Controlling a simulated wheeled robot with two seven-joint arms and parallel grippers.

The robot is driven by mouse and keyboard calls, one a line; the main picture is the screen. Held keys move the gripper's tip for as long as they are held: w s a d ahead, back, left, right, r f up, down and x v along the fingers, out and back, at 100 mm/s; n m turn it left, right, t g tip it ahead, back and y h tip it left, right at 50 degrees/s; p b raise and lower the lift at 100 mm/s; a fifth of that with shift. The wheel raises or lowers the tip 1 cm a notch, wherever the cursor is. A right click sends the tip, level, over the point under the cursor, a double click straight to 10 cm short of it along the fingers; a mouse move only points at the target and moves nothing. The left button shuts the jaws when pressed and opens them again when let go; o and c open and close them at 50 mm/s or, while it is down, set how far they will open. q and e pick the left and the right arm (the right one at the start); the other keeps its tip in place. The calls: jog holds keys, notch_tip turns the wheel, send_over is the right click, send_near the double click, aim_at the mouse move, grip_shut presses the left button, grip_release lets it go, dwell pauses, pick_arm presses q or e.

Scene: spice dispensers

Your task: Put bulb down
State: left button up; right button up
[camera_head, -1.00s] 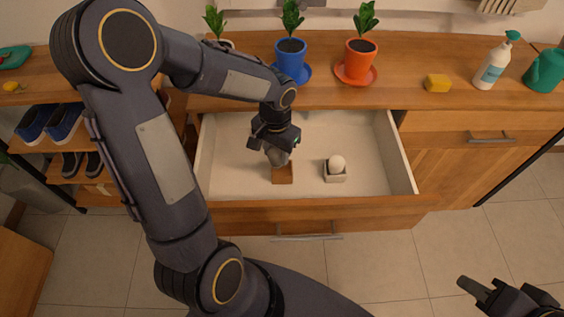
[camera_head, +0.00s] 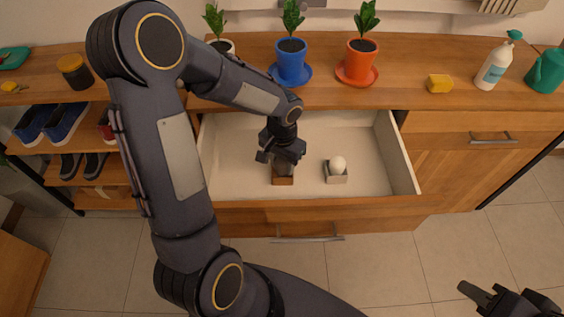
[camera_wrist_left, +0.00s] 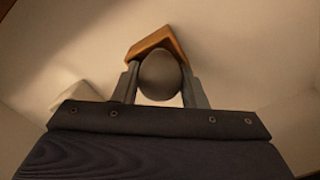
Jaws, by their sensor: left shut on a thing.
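My left gripper (camera_wrist_left: 160,88) is shut on a grey bulb (camera_wrist_left: 160,75), with one finger on each side of it. In the head view the left gripper (camera_head: 284,160) is down inside the open drawer (camera_head: 360,130), and the bulb (camera_head: 285,171) is partly hidden under it. A small brown wooden box (camera_head: 283,181) is directly below the bulb; it also shows behind the bulb in the left wrist view (camera_wrist_left: 158,41). I cannot tell whether the bulb touches the box. My right gripper (camera_head: 478,293) is at the lower right, away from the drawer, only partly in frame.
A white bulb (camera_head: 338,163) sits in a pale small box (camera_head: 336,178) to the right in the drawer. A blue pot (camera_head: 290,64), an orange pot (camera_head: 357,62), a yellow sponge (camera_head: 439,83) and a spray bottle (camera_head: 493,68) stand on the top.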

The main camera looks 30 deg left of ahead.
pick_arm(q)
jog(key=shift+s+d+f, duration=0.1)
jog(key=shift+s+f, duration=0.15)
jog(key=shift+f, duration=0.25)
jog(key=o, duration=1)
jog(key=shift+s, duration=0.1)
jog(key=shift+r+p, duration=0.35)
jog(key=shift+r, duration=0.15)
jog(key=shift+o, duration=0.3)
jog(key=r, duration=0.3)
jog(key=r+p, duration=0.1)
jog(key=r, duration=0.3)
jog(key=r+p, duration=0.1)
jog(key=r, duration=0.3)
jog(key=shift+w+r, duration=0.15)
jog(key=shift+w, duration=0.15)
jog(key=s+d+r+n+t+h, duration=0.1)
jog(key=s+d+r+t+h, duration=0.1)
jog(key=s, duration=0.6)
jog(key=s+d+r+n+t+h, duration=0.1)
jog(key=s+d+r+t, duration=0.1)
jog(key=s+r, duration=0.3)
jog(key=s+t, duration=0.1)
jog(key=s, duration=0.3)
jog(key=shift+r+h+p, duration=0.15)
jog(key=shift+h+p, duration=0.15)
jog(key=shift+h, duration=0.1)
